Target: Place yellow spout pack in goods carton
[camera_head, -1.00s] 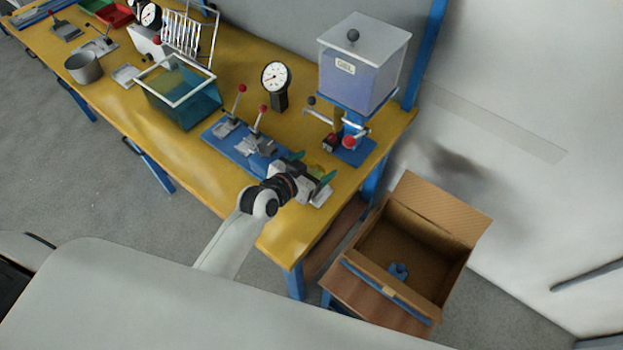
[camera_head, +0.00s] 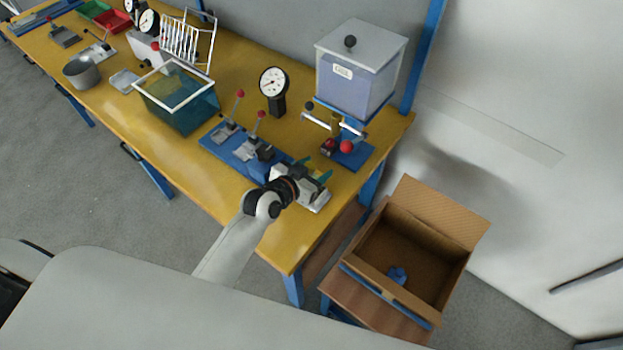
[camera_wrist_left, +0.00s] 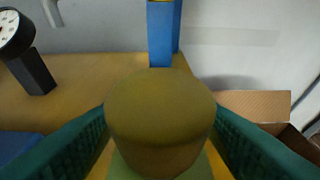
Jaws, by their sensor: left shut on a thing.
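My left gripper (camera_head: 312,171) is above the near right end of the yellow bench, with its green fingers pointing away from me. In the left wrist view (camera_wrist_left: 160,140) the fingers are shut on the yellow spout pack (camera_wrist_left: 160,105), a dull yellow-brown rounded body filling the middle. In the head view I cannot make out the pack at the gripper. The goods carton (camera_head: 455,215), open and brown, stands right of the bench, with a small blue item (camera_head: 397,275) inside. It is apart from the gripper; its flap shows in the wrist view (camera_wrist_left: 255,103). My right gripper is not in view.
Blue toggle-clamp fixtures (camera_head: 235,152) lie left of the gripper. A dial gauge (camera_head: 273,82) and a lidded hopper on a blue stand (camera_head: 355,85) stand behind. A glass tank (camera_head: 180,108) is farther left. The carton rests on a low brown stand (camera_head: 365,300).

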